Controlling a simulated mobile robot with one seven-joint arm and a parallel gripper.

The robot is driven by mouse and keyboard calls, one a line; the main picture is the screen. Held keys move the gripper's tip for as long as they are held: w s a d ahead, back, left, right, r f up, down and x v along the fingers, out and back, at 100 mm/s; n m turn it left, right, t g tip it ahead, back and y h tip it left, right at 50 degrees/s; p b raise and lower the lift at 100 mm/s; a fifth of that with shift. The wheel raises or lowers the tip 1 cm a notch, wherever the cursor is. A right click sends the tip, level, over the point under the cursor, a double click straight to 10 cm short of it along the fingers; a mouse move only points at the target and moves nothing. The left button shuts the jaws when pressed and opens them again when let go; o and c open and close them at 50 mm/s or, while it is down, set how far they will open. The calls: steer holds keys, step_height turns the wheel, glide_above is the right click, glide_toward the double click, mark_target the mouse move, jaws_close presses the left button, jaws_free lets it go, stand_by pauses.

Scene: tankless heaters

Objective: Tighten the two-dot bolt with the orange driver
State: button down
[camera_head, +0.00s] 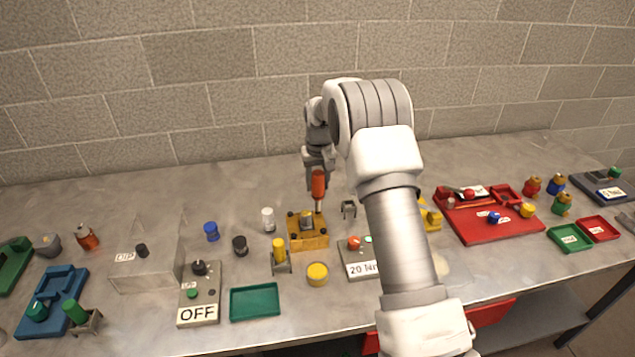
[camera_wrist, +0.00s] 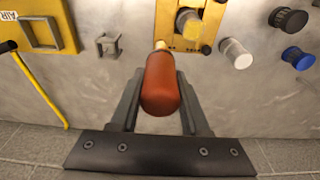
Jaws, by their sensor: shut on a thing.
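My gripper (camera_head: 318,178) is shut on the orange driver (camera_head: 318,186), which it holds upright with its tip down. In the wrist view the driver (camera_wrist: 161,84) sits between the two fingers (camera_wrist: 160,92). Its tip is at or just above the far right corner of a yellow block (camera_head: 308,243); I cannot tell whether it touches a bolt there. The block (camera_wrist: 178,38) has dark bolts at its corners and a grey and yellow part in the middle. The dot marks on the bolts are too small to read, so I cannot tell which is the two-dot bolt.
An empty grey holder (camera_head: 348,208) stands right of the block. A white cap (camera_head: 268,220), a yellow-handled tool in a stand (camera_head: 279,256) and a yellow cap (camera_head: 317,274) are close by. A panel marked 20 (camera_head: 362,270) lies front right, partly behind my arm.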

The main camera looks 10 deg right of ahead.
mark_target(317, 170)
steer(key=shift+w+r+p, duration=0.1)
steer(key=shift+r+p, duration=1.55)
steer(key=shift+r, duration=1.8)
